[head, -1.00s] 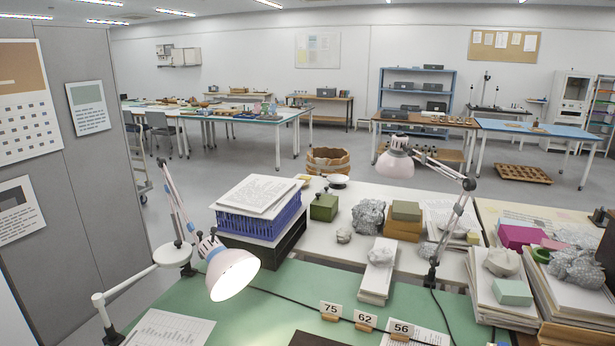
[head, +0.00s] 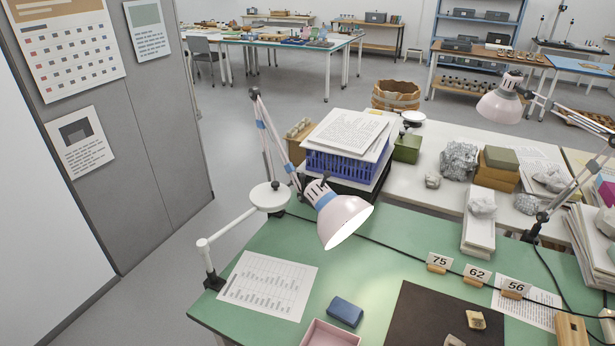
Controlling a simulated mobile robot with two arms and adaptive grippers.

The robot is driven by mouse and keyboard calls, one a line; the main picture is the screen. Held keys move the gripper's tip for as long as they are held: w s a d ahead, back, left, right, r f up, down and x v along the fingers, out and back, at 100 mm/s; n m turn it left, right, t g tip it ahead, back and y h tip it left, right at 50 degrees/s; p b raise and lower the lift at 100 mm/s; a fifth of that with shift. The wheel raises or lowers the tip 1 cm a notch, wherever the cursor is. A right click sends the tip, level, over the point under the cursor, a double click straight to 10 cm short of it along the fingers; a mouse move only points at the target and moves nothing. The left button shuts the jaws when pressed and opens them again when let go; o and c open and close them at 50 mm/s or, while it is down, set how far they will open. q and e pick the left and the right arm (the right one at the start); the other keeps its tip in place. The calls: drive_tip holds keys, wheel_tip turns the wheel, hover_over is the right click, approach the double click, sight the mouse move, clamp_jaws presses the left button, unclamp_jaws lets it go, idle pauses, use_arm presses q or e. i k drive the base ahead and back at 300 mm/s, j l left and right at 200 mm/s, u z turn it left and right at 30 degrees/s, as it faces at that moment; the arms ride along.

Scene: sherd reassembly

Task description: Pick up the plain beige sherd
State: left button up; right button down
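A small tan-beige piece (head: 476,320), which looks like a sherd, lies on the dark brown mat (head: 420,312) at the lower right of the green table. Another small pale piece (head: 455,340) is cut off by the bottom edge of the view. Both are too small to tell which, if either, is the plain beige sherd. Neither of my grippers is in view.
A lamp (head: 343,218) overhangs the green table (head: 385,252). A blue block (head: 345,311) and a pink tray (head: 330,334) sit left of the mat. A cable crosses the table.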

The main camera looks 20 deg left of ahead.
sight(475, 321)
drive_tip(key=j+z, duration=0.2)
drive_tip(key=j, duration=0.45)
drive_tip(key=j+z, duration=0.15)
drive_tip(key=j, duration=0.55)
drive_tip(key=j+z, duration=0.2)
drive_tip(key=j, duration=0.45)
drive_tip(key=k+j+z, duration=0.15)
drive_tip(key=j, duration=0.5)
drive_tip(key=z, duration=1.45)
